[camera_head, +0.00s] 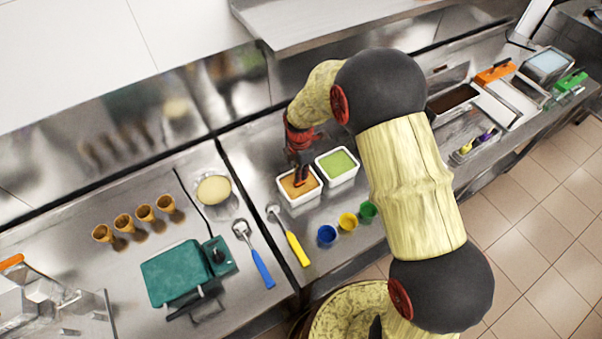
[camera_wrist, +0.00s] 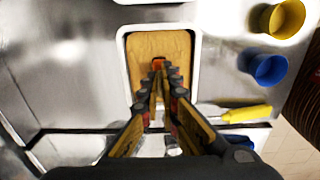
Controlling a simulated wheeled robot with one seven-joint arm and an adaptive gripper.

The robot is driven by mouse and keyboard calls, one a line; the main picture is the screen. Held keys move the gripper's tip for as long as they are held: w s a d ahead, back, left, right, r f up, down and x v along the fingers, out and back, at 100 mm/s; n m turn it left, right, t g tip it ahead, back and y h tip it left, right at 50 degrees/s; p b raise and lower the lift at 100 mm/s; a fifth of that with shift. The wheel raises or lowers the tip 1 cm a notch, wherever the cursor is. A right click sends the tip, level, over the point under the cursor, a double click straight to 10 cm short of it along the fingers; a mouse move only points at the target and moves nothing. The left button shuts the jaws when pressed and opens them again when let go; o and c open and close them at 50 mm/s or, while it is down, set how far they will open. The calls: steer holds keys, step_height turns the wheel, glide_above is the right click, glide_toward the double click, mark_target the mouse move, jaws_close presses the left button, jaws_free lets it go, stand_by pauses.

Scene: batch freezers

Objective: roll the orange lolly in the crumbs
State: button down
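My gripper (camera_wrist: 160,82) points down over a white tub (camera_head: 299,203) filled with tan-orange crumbs (camera_wrist: 143,43). In the wrist view its fingers come close together at the tips on a narrow piece. A small orange end, which looks like the orange lolly (camera_wrist: 158,62), shows just beyond the fingertips against the crumbs. The fingers hide most of it. In the head view my gripper (camera_head: 299,172) is low at the tub's mouth. I cannot tell whether the lolly touches the crumbs.
A white tub of green filling (camera_head: 338,164) stands right beside the crumb tub. Blue (camera_head: 327,235), yellow (camera_head: 347,221) and green (camera_head: 368,211) cups stand in front. A yellow-handled scoop (camera_head: 297,248) lies to the left. Several cones (camera_head: 123,222) and a teal press (camera_head: 176,272) are further left.

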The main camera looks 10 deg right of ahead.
steer(key=shift+r, duration=0.1)
steer(key=shift+r+p, duration=1.6)
steer(key=shift+r, duration=1.25)
steer(key=shift+r+p, duration=1.4)
steer(key=shift+r, duration=1.1)
